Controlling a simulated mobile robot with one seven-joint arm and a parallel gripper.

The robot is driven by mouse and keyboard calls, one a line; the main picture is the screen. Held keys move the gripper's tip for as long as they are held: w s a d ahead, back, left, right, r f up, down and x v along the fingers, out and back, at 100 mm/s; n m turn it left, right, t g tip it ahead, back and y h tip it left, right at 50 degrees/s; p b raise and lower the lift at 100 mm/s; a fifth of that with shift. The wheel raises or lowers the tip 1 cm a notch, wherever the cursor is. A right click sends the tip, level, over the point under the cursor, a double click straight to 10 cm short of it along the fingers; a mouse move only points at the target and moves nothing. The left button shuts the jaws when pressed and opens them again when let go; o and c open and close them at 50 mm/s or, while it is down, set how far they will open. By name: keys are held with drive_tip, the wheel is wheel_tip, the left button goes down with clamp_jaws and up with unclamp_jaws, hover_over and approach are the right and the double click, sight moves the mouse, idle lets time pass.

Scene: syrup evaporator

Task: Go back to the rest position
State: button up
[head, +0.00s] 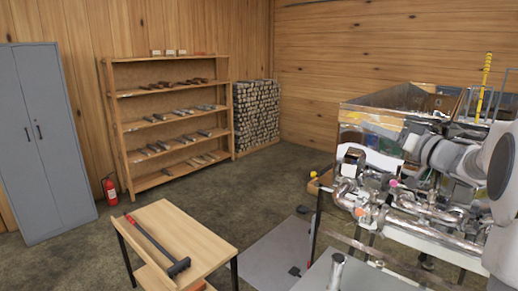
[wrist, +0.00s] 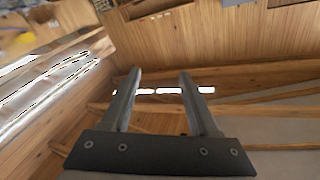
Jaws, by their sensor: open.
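My gripper (wrist: 160,80) is open in the wrist view, with its two grey fingers spread apart and nothing between them. It points toward a wood-plank wall, seen tilted. In the head view my pale arm comes in from the right edge and reaches over the evaporator (head: 400,229), a mass of shiny metal pipes and pans. The arm's end is hard to pick out against that clutter there.
A wooden shelf (head: 120,128), a grey cabinet (head: 40,140), a fire extinguisher (head: 111,190) and stacked firewood (head: 256,115) line the walls. The floor between is mostly clear.

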wheel_tip(320, 180, up, 3)
drive_tip(key=s+a+m+t+h, duration=0.1)
drive_tip(key=a+m+t+h, duration=0.1)
drive_tip(key=h, duration=0.5)
drive_tip(key=s+a+f+g, duration=0.4)
drive_tip(key=s+f, duration=0.3)
drive_tip(key=s, duration=0.5)
drive_tip(key=s+a+f+g+h+b, duration=0.1)
drive_tip(key=s+a+f+g, duration=0.3)
drive_tip(key=s+f, duration=0.3)
drive_tip(key=s+a+f+n+g, duration=0.1)
drive_tip(key=s+a+f+g, duration=0.3)
drive_tip(key=s, duration=1.2)
wheel_tip(320, 180, down, 3)
drive_tip(key=shift+s+a+r+g+h+b, duration=0.1)
drive_tip(key=shift+s+a+g+h+b, duration=0.25)
drive_tip(key=shift+a, duration=0.85)
drive_tip(key=shift+d, duration=0.1)
